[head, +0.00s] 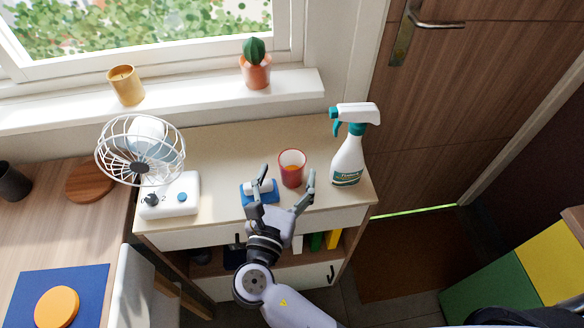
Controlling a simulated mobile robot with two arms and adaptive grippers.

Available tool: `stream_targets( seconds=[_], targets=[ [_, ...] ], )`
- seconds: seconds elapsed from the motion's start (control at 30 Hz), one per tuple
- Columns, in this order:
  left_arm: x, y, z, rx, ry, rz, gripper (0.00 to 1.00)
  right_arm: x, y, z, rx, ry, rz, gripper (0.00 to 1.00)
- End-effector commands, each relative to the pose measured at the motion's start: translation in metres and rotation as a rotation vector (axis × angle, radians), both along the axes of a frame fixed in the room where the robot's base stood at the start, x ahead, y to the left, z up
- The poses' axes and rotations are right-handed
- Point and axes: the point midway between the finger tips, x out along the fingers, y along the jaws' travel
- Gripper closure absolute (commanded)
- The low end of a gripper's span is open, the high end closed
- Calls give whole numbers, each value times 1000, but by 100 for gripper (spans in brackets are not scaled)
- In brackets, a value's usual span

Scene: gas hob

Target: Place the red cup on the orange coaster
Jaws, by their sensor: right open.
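The red cup (292,168) stands upright on the small wooden cabinet, with something orange inside it. My right gripper (286,180) is open, its two fingers spread on the near side of the cup. The right finger is close beside the cup; I cannot tell whether it touches. The left finger is over a blue and white object. The orange coaster (57,307) is a round disc on a dark blue mat at the lower left, with nothing on it. My left gripper is not in view.
A white fan (168,196) stands left on the cabinet (225,150), and a spray bottle (349,155) stands right of the cup. The blue and white object (247,189) lies left of the cup. A chair back (133,285) stands between the cabinet and the blue mat (92,281).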

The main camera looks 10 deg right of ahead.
Motion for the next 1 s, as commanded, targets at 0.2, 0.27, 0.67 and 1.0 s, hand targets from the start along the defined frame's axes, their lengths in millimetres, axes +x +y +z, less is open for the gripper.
stream_targets(
  seconds=[0.2, 0.27, 0.67, 1.0],
  targets=[
    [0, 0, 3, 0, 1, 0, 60, 22, -10, 1, -2, 0, 0, 26],
    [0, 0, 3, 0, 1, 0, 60, 23, -10, 1, -1, 0, 0, 26],
    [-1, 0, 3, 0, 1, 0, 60, 23, -10, 0, -1, 1, 1, 41],
    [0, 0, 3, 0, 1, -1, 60, 23, -10, 0, -1, 1, 0, 63]
  ],
)
